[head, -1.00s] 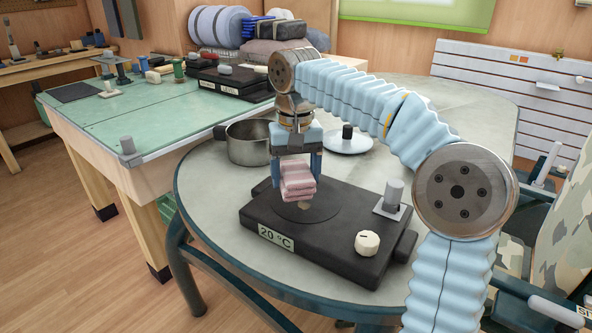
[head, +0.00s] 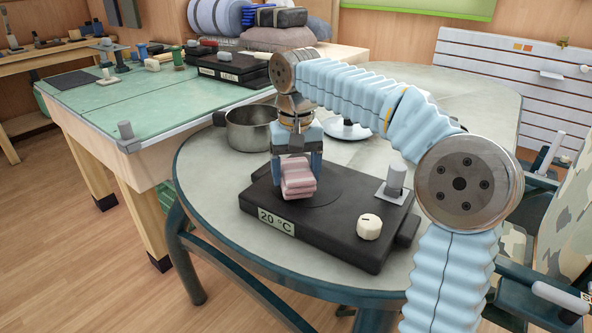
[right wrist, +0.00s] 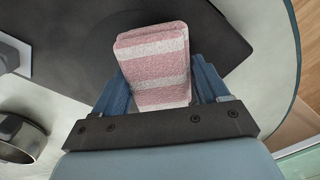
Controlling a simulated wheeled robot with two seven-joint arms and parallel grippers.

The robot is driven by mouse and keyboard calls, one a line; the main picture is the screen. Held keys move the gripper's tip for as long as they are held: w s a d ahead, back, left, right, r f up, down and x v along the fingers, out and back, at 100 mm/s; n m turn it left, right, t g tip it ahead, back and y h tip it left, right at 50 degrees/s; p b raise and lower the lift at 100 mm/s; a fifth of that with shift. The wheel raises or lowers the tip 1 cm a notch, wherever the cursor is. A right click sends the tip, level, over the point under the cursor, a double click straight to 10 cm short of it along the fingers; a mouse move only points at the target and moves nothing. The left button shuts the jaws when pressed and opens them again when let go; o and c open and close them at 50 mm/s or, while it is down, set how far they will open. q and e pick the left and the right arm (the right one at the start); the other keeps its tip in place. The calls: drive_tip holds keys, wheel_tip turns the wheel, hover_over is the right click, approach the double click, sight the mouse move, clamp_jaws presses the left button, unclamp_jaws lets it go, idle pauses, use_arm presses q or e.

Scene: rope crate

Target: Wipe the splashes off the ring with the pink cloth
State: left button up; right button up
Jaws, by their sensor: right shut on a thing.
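My right gripper (head: 297,168) is shut on the folded pink cloth (head: 298,179), which has pale stripes. The cloth also shows between the fingers in the right wrist view (right wrist: 157,70). It is over the round ring (head: 322,193) on the black hot plate (head: 330,238), low at the ring's left part, and appears to touch it. The plate's label reads 20 °C. No splash shows on the visible part of the ring; the part under the cloth is hidden. My left gripper is not in view.
A metal pot (head: 250,128) stands behind the plate on the round grey table (head: 205,190). A white lid (head: 347,131) with a dark knob lies behind my right arm. The table's left side is clear.

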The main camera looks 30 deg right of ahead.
drive_tip(key=shift+f+b, duration=0.35)
drive_tip(key=shift+f, duration=0.15)
idle(0.4)
drive_tip(key=shift+s+a+r+b, duration=0.1)
drive_tip(key=shift+s+a+b, duration=0.15)
drive_tip(key=shift+s, duration=0.35)
drive_tip(key=shift+s+a+b, duration=0.15)
drive_tip(key=shift+s+b, duration=0.1)
drive_tip(key=shift+s, duration=0.35)
drive_tip(key=shift+w+d+r+p, duration=0.1)
drive_tip(key=shift+w+d+p, duration=0.1)
drive_tip(key=shift+w+p, duration=0.4)
drive_tip(key=shift+w+d+f+p, duration=0.2)
drive_tip(key=shift+w+p, duration=0.2)
drive_tip(key=shift+w, duration=0.2)
drive_tip(key=shift+f, duration=0.1)
